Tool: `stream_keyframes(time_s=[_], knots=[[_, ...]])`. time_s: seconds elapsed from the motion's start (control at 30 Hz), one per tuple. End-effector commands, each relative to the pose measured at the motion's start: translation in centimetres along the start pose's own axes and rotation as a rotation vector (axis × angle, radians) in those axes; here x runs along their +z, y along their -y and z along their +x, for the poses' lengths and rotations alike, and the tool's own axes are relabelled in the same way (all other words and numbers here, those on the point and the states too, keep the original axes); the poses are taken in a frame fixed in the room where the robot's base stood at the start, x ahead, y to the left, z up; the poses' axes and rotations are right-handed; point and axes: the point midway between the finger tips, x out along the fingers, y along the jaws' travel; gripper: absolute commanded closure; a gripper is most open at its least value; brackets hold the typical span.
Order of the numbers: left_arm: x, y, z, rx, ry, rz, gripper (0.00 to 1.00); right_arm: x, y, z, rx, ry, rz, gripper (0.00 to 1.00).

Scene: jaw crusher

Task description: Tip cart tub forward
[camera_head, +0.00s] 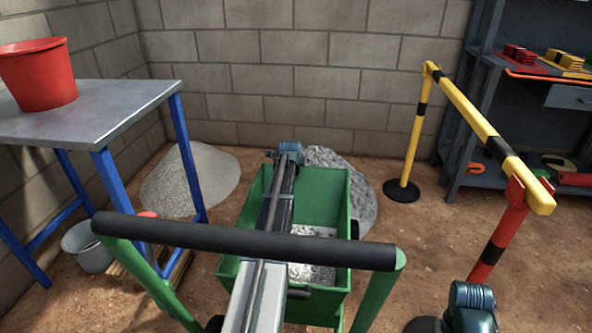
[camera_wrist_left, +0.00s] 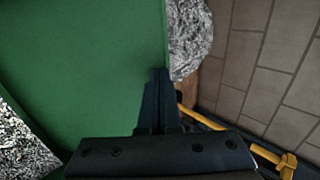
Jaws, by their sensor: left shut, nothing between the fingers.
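The cart's green tub (camera_head: 335,200) stands in the middle of the head view and looks level. Grey-white gravel (camera_head: 312,262) lies in it; gravel (camera_wrist_left: 22,145) also shows in the left wrist view. The cart's black handle bar (camera_head: 245,243) crosses in front of the tub on green side tubes. My left arm reaches over the bar and along the tub to its far end. In the left wrist view my left gripper (camera_wrist_left: 160,80) is shut and empty, over the edge of a green tub wall (camera_wrist_left: 90,65). I cannot tell whether it touches. My right gripper is out of view.
Gravel piles (camera_head: 190,180) lie on the floor behind. A blue-legged table (camera_head: 110,115) with a red bucket (camera_head: 40,75) stands left, a metal bucket (camera_head: 88,248) below. A yellow-black barrier (camera_head: 480,130) and shelves stand right. Floor between cart and barrier is mostly clear.

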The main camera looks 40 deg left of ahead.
Motion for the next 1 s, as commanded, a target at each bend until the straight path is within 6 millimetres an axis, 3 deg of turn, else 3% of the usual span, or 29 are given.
stream_keyframes(time_s=[0.23, 0.53, 1.0], knots=[[0.0, -0.1, 0.3, 0.0, 0.0, 0.0, 1.0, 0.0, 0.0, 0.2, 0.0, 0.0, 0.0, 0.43], [0.0, -0.3, 3.5, 0.0, 0.0, 0.0, 1.0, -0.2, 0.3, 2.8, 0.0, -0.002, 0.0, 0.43], [-0.2, 0.0, 3.0, -0.002, 0.0, 0.0, 1.0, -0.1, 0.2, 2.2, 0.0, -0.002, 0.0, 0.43]])
